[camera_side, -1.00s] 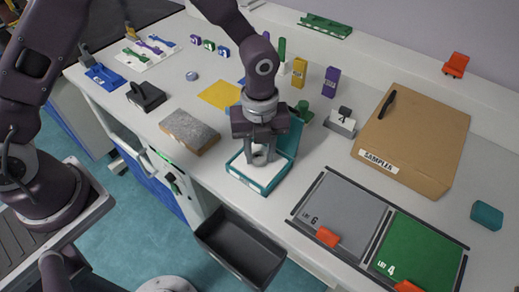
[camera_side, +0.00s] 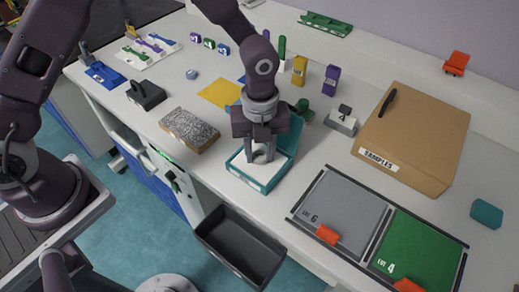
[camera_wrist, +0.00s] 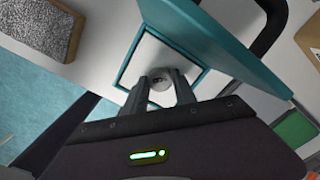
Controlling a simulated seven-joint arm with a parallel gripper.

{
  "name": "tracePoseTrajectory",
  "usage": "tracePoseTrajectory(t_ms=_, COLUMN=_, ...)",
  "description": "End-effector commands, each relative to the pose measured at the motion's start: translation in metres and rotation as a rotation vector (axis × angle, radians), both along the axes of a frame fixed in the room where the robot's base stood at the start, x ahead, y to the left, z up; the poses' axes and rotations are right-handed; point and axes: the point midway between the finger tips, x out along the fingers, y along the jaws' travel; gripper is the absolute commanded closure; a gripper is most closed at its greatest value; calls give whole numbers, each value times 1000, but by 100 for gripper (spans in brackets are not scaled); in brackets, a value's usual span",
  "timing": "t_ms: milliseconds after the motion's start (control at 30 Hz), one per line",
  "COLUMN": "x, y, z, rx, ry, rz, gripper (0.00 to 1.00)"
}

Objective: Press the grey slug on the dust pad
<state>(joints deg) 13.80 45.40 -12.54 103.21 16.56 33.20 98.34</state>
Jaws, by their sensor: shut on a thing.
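My gripper (camera_side: 262,155) points down over an open teal box (camera_side: 239,174) with a white pad (camera_side: 255,177) inside, probably the dust pad. The gripper is shut on the grey slug, a small round piece between its fingertips. In the wrist view the grey slug (camera_wrist: 160,83) shows between the two fingers, above the white pad (camera_wrist: 148,60). The fingers hide much of the slug in the side view. I cannot tell whether it touches the pad. The box's teal lid (camera_wrist: 215,45) stands open beside the gripper.
A rough grey block (camera_side: 190,127) lies left of the box. A cardboard samples box (camera_side: 420,135) and grey and green mats (camera_side: 340,215) lie to the right. A black bin (camera_side: 240,245) hangs below the bench's front edge. A weight marked 4 (camera_side: 341,121) stands behind.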

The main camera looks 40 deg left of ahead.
Motion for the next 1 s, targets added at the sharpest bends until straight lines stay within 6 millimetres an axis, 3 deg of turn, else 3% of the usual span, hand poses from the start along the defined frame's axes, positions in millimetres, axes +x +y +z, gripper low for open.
tracePoseTrajectory(t_ms=433, x=0, y=0, z=1, rx=1, ry=2, rz=0, gripper=100)
tracePoseTrajectory(t_ms=1000, x=1, y=0, z=61, rx=-1, ry=-2, rz=-1, gripper=100)
